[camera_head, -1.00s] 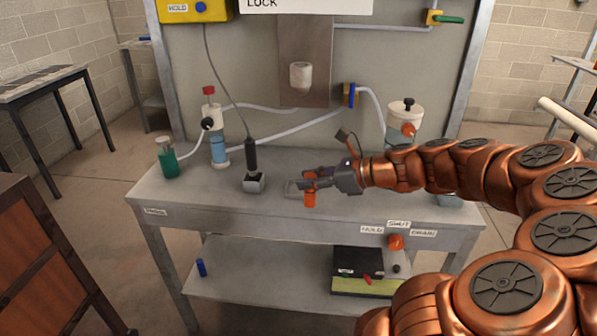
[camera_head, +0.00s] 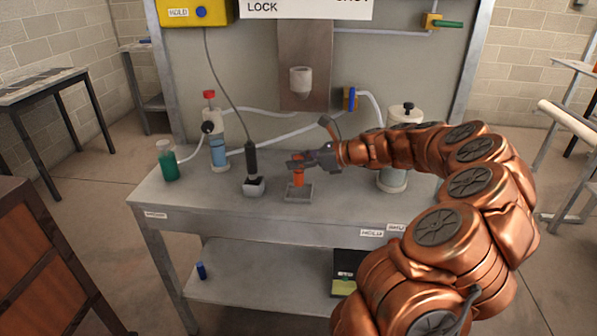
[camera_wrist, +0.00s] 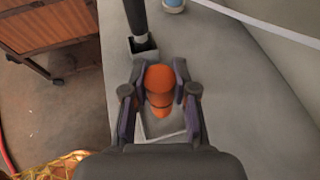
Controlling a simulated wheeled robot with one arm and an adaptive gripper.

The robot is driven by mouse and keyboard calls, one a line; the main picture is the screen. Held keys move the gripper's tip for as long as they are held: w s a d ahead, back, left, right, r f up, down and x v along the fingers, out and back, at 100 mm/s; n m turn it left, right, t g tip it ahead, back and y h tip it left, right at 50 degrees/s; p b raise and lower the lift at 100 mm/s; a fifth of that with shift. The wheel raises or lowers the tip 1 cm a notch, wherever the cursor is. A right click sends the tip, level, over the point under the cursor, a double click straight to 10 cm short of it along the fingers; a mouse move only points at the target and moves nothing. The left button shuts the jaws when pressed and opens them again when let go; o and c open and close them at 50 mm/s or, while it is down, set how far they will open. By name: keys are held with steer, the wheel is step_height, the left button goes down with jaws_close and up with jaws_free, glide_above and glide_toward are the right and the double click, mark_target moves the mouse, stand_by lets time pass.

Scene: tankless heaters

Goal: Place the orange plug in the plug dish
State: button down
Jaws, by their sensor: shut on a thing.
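The orange plug (camera_head: 299,178) stands roughly upright between the fingers of my gripper (camera_head: 296,163), which is shut on it. The plug dish (camera_head: 299,197) is a small grey square tray on the bench top, directly below the plug. In the wrist view the plug (camera_wrist: 159,82) sits between both fingers, with the dish (camera_wrist: 165,126) under and around its lower end. I cannot tell whether the plug's lower end touches the dish floor.
A black-handled tool in a small grey holder (camera_head: 254,188) stands just left of the dish. A green bottle (camera_head: 168,160), a blue-filled cylinder (camera_head: 219,150) and a white canister (camera_head: 393,180) stand on the bench (camera_head: 230,203). The front-left bench top is clear.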

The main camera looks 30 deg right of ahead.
mark_target(300, 171)
steer(key=shift+f, duration=1.6)
steer(key=c, duration=0.9)
jaws_free()
steer(key=shift+f, duration=0.15)
steer(key=shift+s+d+r, duration=0.15)
steer(key=shift+s+r, duration=0.1)
steer(key=v, duration=1.1)
steer(key=shift+s+d, duration=0.15)
